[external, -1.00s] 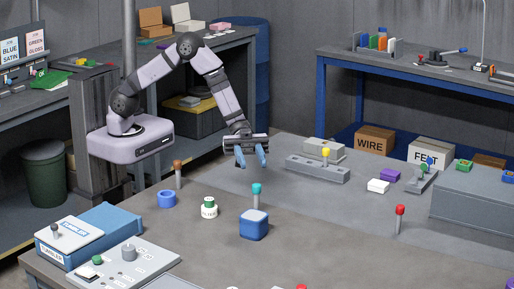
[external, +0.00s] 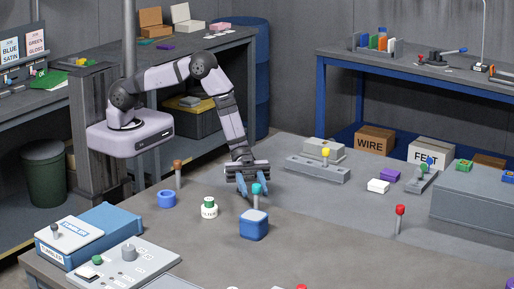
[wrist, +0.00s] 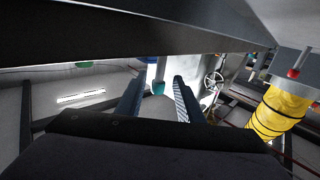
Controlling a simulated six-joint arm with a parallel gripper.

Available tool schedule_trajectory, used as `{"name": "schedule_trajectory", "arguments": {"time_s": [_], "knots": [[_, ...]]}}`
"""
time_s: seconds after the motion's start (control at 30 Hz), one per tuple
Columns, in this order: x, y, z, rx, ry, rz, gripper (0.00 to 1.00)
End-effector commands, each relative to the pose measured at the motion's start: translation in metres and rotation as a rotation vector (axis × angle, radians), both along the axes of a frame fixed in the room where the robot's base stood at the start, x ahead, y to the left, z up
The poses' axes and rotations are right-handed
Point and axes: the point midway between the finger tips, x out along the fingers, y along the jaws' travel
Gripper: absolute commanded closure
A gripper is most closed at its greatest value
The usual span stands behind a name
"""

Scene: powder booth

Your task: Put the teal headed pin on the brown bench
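The teal headed pin (external: 257,189) stands upright with its pale stem at the top of a blue block (external: 254,225). The block sits on the brownish-grey bench (external: 330,240) in the foreground. My gripper (external: 255,187) is open, with its blue fingers low around the level of the teal head. In the wrist view the teal head (wrist: 158,88) shows between the two separated fingers of my gripper (wrist: 155,88). I cannot tell whether either finger touches it. The foot of the stem is hidden.
A red headed pin (external: 400,215) stands to the right. Bare bench lies between the block and the red pin.

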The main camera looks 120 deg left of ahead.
Motion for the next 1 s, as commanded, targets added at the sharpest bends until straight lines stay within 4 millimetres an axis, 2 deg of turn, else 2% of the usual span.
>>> {"name": "schedule_trajectory", "arguments": {"time_s": [0.4,0.73,0.77,0.9,1.0], "knots": [[0.030,-0.032,0.002,0.000,0.000,-0.002,0.66],[0.034,-0.036,0.000,0.000,0.000,0.000,0.66],[0.034,-0.036,0.000,0.000,0.000,-0.001,0.69],[0.034,-0.036,0.000,0.000,0.000,-0.001,1.00],[0.034,-0.036,0.001,-0.001,-0.001,-0.001,1.00]]}}
